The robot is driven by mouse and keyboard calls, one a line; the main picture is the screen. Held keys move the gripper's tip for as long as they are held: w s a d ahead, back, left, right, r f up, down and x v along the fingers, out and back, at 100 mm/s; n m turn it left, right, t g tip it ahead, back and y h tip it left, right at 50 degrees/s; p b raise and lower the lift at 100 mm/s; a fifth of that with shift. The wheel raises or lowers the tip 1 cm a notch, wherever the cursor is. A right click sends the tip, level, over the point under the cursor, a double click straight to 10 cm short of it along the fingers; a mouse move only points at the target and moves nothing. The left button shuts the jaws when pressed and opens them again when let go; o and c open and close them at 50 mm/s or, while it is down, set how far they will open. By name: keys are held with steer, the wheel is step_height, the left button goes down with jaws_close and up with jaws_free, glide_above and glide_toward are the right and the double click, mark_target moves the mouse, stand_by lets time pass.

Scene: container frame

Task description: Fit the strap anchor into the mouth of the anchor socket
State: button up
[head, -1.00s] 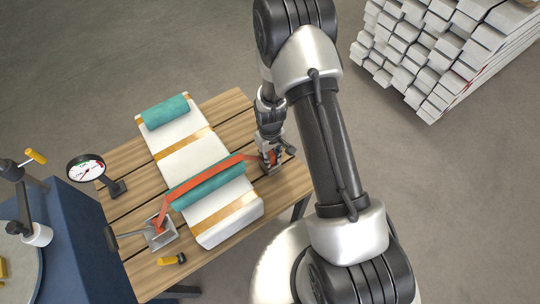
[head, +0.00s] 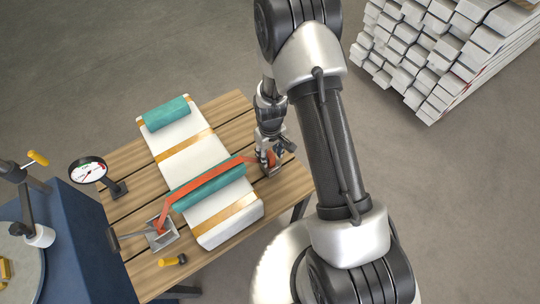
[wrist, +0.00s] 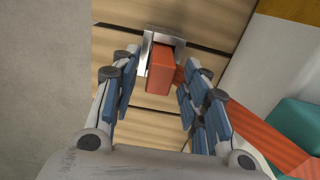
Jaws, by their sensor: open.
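The strap anchor, an orange-red block (wrist: 160,72) on the end of the orange strap (head: 215,175), sits at the metal anchor socket (wrist: 165,36) on the table's right side. In the wrist view the socket's grey walls border the block's far end on both sides; how deep it sits I cannot tell. My gripper (head: 268,154) is above the anchor. Its blue-padded fingers (wrist: 157,105) are spread to both sides of the block, with gaps showing, and hold nothing. The fingers partly hide the socket in the head view.
The strap crosses a white load (head: 190,158) with teal rolls (head: 166,113) on the slatted table (head: 230,108). Its other end meets a grey lever bracket (head: 160,238) at front left. A dial gauge (head: 88,170) and yellow-handled tool (head: 173,260) stand or lie nearby.

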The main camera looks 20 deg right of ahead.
step_height(320, 180, up, 9)
steer(key=p, duration=0.2)
steer(key=shift+r+p, duration=0.1)
steer(key=shift+p, duration=0.25)
steer(key=s+r+m+t, duration=0.1)
steer(key=s+r, duration=0.2)
steer(key=r, duration=0.9)
steer(key=s+r+m+t, duration=0.1)
steer(key=s+r, duration=0.2)
steer(key=r, duration=0.9)
steer(key=s+r+t, duration=0.1)
steer(key=s+r, duration=0.3)
steer(key=s, duration=0.3)
steer(key=s+r+m+t, duration=0.1)
steer(key=s+r, duration=0.4)
steer(key=s, duration=0.3)
steer(key=shift+s+m+t, duration=0.25)
steer(key=shift+m+t, duration=0.05)
steer(key=shift+c, duration=0.2)
